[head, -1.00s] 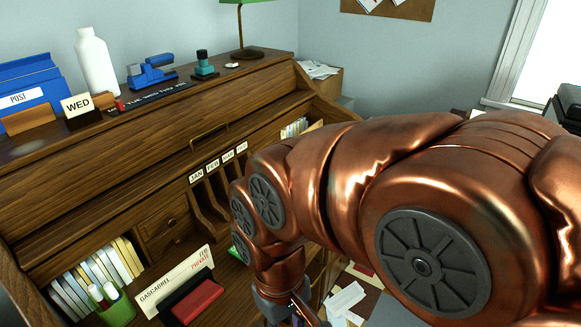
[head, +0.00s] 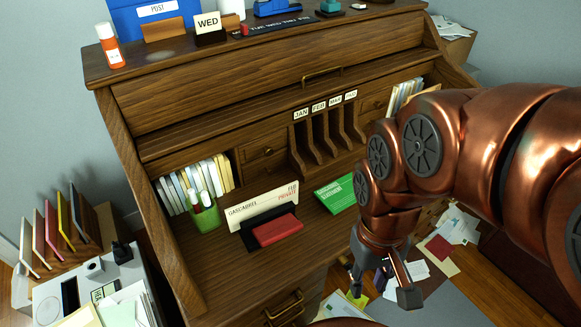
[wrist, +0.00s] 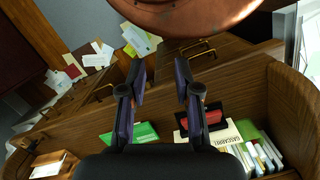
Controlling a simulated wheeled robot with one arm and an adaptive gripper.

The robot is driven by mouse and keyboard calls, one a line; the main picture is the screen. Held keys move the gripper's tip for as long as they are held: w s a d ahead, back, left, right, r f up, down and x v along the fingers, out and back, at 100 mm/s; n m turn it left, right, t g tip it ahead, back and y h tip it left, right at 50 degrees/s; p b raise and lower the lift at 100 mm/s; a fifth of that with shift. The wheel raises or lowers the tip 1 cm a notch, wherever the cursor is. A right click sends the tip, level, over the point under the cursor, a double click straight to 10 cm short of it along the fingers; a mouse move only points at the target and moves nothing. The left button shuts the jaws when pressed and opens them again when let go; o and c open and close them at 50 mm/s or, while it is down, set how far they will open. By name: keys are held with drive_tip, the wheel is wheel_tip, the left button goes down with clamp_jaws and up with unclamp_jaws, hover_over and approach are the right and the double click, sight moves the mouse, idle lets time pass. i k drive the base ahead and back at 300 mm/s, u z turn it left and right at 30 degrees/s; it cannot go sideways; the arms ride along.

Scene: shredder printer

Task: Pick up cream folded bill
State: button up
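Several loose papers (head: 460,228) lie on the floor to the right of the desk. Pale cream sheets (head: 442,266) are among them, next to a dark red piece. I cannot tell which one is the folded bill. The papers also show at the upper left of the wrist view (wrist: 97,59). My gripper (head: 382,288) hangs in front of the desk's right side, pointing down. Its two dark fingers stand apart with nothing between them, as the wrist view (wrist: 160,85) shows. The gripper is apart from the papers, and my arm hides part of the floor.
The wooden roll-top desk (head: 225,85) fills the middle. On its writing surface are a red stamp pad (head: 277,229), a name plate (head: 262,207), a green card (head: 336,193) and a green pen cup (head: 204,215). A grey machine (head: 75,285) with papers stands at the lower left.

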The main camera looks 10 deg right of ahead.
sight(243, 212)
drive_tip(key=z, duration=0.15)
drive_tip(key=k, duration=0.3)
drive_tip(key=u, duration=1.45)
drive_tip(key=i, duration=0.5)
